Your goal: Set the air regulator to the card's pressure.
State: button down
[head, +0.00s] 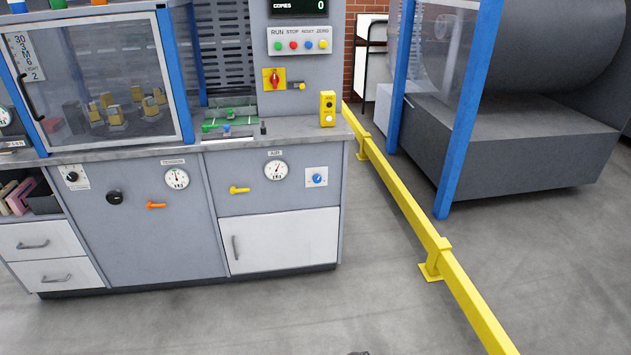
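The air gauge (276,169), a round white dial under a label that seems to read AIR, sits on the grey front panel below the counter. To its right is a small blue knob (317,179) on a white plate, apparently the regulator. The dial's figures are too small to read. A white card (25,57) stands behind the clear guard at the upper left; it shows 30, 3, 6, LIGHT and 2, partly unclear. I cannot tell which figure is the pressure. My gripper is not recognisable in view; only a small dark shape shows at the bottom edge.
A yellow lever (240,190) sits left below the air gauge. A second gauge (177,178) and an orange lever (156,205) are further left. A yellow rail (408,203) runs along the right of the cabinet (285,241). The grey floor in front is clear.

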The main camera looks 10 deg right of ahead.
aim_at(317, 179)
jog(key=u, duration=0.05)
jog(key=i, duration=0.9)
jog(key=z, duration=0.05)
